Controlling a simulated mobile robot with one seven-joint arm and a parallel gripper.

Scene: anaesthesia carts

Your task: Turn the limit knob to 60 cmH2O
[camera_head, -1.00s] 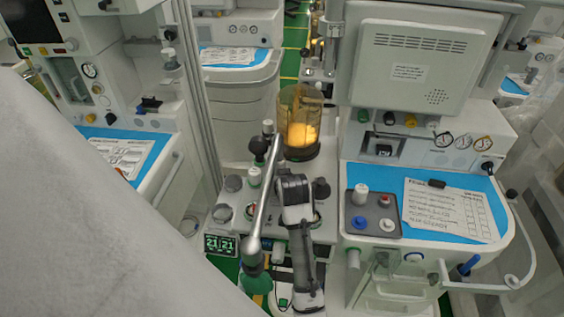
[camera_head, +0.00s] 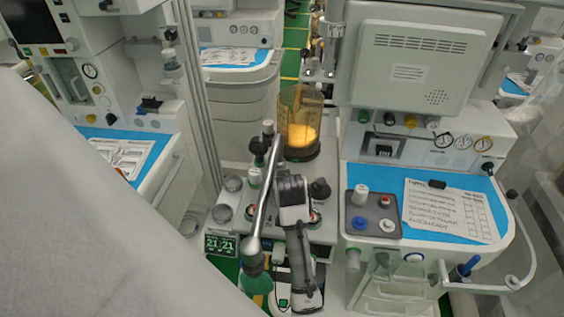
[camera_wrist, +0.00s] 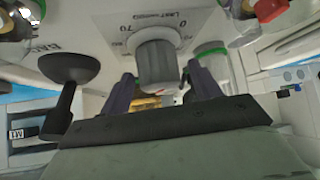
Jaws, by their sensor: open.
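The limit knob (camera_wrist: 157,62) is a grey ribbed cylinder in the wrist view, standing out from a pale panel. My gripper (camera_wrist: 162,82) is open, with one dark finger to the left of the knob and one to the right. The knob's end lies in the gap between the fingers, and I cannot tell whether either finger touches it. The pointer setting is not readable. In the head view my dark wrist (camera_head: 292,190) is over the machine's front, and the fingers and the limit knob are hidden there.
A black mushroom-shaped knob (camera_wrist: 69,68) is close left of my gripper in the wrist view. In the head view a silver tube (camera_head: 262,200) runs just left of my wrist, and an amber bellows canister (camera_head: 301,120) stands behind. A grey tray (camera_head: 373,212) with small knobs is right.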

